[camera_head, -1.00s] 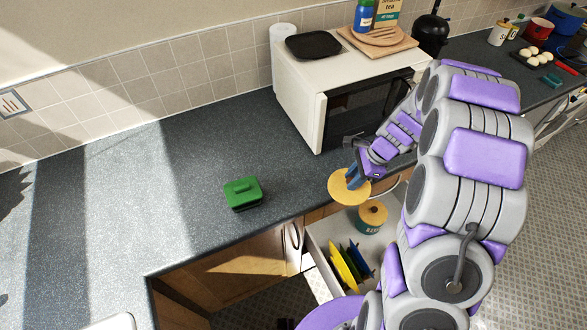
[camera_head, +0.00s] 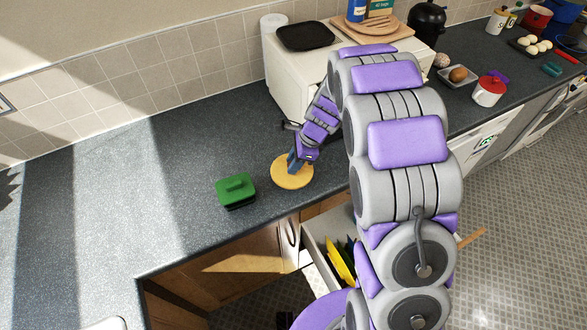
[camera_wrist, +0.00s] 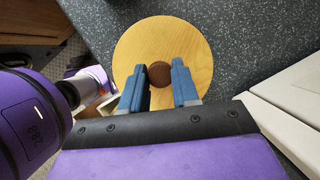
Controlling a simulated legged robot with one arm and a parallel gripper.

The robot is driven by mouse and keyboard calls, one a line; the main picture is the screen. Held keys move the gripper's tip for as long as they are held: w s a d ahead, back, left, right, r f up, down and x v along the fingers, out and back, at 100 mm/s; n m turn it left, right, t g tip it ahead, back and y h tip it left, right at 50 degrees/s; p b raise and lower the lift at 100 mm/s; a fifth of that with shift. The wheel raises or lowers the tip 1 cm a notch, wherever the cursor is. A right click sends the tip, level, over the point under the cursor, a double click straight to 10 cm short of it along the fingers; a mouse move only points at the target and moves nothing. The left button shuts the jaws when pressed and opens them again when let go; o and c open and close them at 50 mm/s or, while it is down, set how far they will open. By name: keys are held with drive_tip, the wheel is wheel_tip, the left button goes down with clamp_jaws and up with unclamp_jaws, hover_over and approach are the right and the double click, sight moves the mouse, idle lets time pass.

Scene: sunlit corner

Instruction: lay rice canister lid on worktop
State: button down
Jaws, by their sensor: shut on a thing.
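The rice canister lid is a round, pale wooden disc (camera_head: 292,178) with a dark brown knob, over the dark speckled worktop (camera_head: 190,135) near its front edge. In the wrist view the lid (camera_wrist: 190,50) fills the middle, with its knob (camera_wrist: 160,73) between my blue fingers. My gripper (camera_wrist: 160,75) is shut on the knob. In the head view my gripper (camera_head: 294,163) is above the lid's centre. The lid looks level and at or very near the worktop surface; I cannot tell whether it touches.
An open drawer (camera_head: 318,235) with yellow and blue plates is below the front edge. The worktop further left is clear.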

sight(303, 168)
drive_tip(key=b+x, duration=0.1)
drive_tip(key=x, duration=0.3)
drive_tip(key=shift+a, duration=0.15)
drive_tip(key=shift+d, duration=0.6)
drive_tip(key=c, duration=1)
unclamp_jaws()
drive_tip(key=shift+d, duration=0.1)
drive_tip(key=shift+o, duration=0.9)
drive_tip(key=shift+a, duration=0.6)
drive_tip(key=p+v, duration=0.2)
drive_tip(key=v, duration=0.9)
drive_tip(key=shift+w+d+f, duration=0.1)
drive_tip(key=shift+d, duration=0.05)
drive_tip(key=s+d+r+n+g+h, duration=0.1)
drive_tip(key=s+r+n, duration=0.35)
drive_tip(key=s, duration=0.45)
drive_tip(key=s+d+r+n+h, duration=0.1)
drive_tip(key=s+r+n, duration=0.4)
drive_tip(key=s, duration=0.4)
drive_tip(key=s+d+r+n+h, duration=0.1)
drive_tip(key=s+n, duration=0.3)
drive_tip(key=s, duration=0.5)
drive_tip(key=s+d+r+n+h, duration=0.1)
drive_tip(key=s+d+r+n, duration=0.1)
drive_tip(key=s, duration=0.7)
drive_tip(key=shift+s+d+n+g+h+p, duration=0.2)
drive_tip(key=shift+d+n+g+h+p, duration=0.25)
drive_tip(key=shift+n, duration=0.8)
